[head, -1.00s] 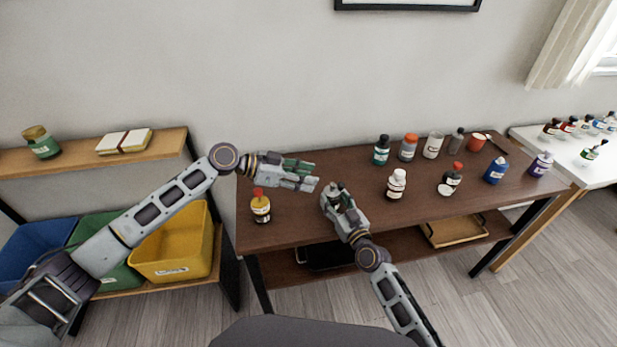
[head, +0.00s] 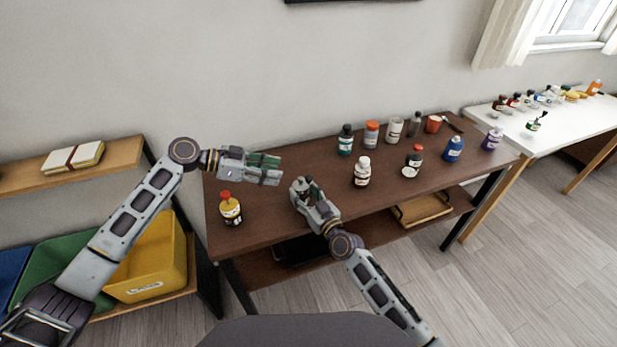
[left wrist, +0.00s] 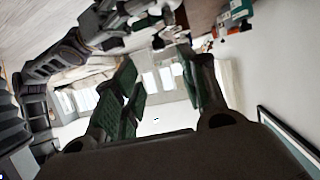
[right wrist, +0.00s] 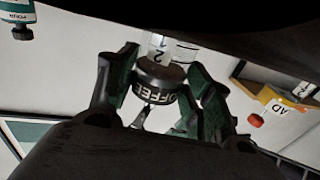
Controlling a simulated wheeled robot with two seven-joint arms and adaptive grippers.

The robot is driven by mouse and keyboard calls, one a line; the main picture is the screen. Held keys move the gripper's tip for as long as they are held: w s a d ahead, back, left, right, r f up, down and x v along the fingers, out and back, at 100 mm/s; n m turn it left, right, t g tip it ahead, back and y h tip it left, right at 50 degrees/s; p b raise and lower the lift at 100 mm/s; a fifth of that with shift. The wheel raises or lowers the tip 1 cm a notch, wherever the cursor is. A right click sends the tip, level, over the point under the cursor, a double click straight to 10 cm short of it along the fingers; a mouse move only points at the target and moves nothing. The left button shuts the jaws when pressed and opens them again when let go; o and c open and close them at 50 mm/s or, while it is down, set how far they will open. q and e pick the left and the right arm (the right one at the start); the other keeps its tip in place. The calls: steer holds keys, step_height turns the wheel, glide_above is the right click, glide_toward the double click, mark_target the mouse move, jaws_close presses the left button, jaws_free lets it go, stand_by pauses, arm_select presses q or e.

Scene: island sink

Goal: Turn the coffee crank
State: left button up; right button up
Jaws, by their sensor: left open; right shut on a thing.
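My right gripper (head: 305,187) is above the front left part of the brown table. In the right wrist view its green-padded fingers (right wrist: 158,95) are shut on the coffee grinder (right wrist: 154,90), which has a black band lettered COFFEE and a pale part marked with a number. A thin metal piece shows beside the band; I cannot tell if it is the crank. In the head view the grinder is mostly hidden by the fingers. My left gripper (head: 266,168) is open and empty, to the left of the right gripper and apart from it. In its wrist view the fingers (left wrist: 160,95) are spread.
A yellow bottle with a red cap (head: 231,209) stands at the left of the brown table (head: 270,228). A white bottle (head: 362,172) and several other bottles stand to the right. A yellow bin (head: 150,262) is below the left shelf. A white table (head: 560,125) stands at far right.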

mark_target(306, 177)
stand_by(0.4)
arm_select(q)
steer(key=shift+x, duration=6)
steer(key=shift+s, duration=0.1)
steer(key=shift+f, duration=0.1)
jaws_close()
